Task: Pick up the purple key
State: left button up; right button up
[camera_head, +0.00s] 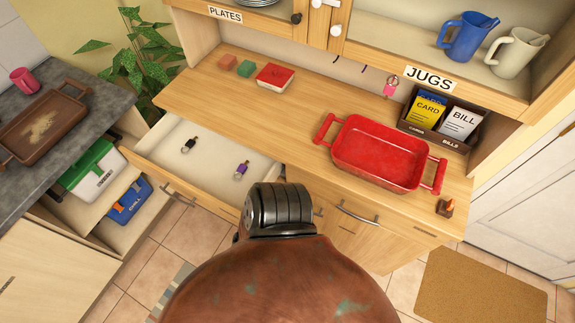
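The purple key (242,167), with a purple tag and a dark top, lies in the open drawer (160,150), toward the drawer's right end. A similar black key (190,144) lies farther left in the same drawer. A pink key (390,87) hangs from a hook under the upper cabinet. A large brown and dark part of my own body rises from the bottom middle, just right of the drawer, and hides part of the cabinet front. No gripper fingers show in this view.
A red tray (380,152) stands on the wooden counter, with a card and bill box (445,117) behind it. A red book (275,76) and two small blocks lie at the back left. A brown tray (38,125) rests on the grey worktop. The counter's middle is clear.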

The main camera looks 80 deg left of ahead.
aim_at(242, 169)
jog(key=i, duration=0.7)
jog(key=u, duration=2.45)
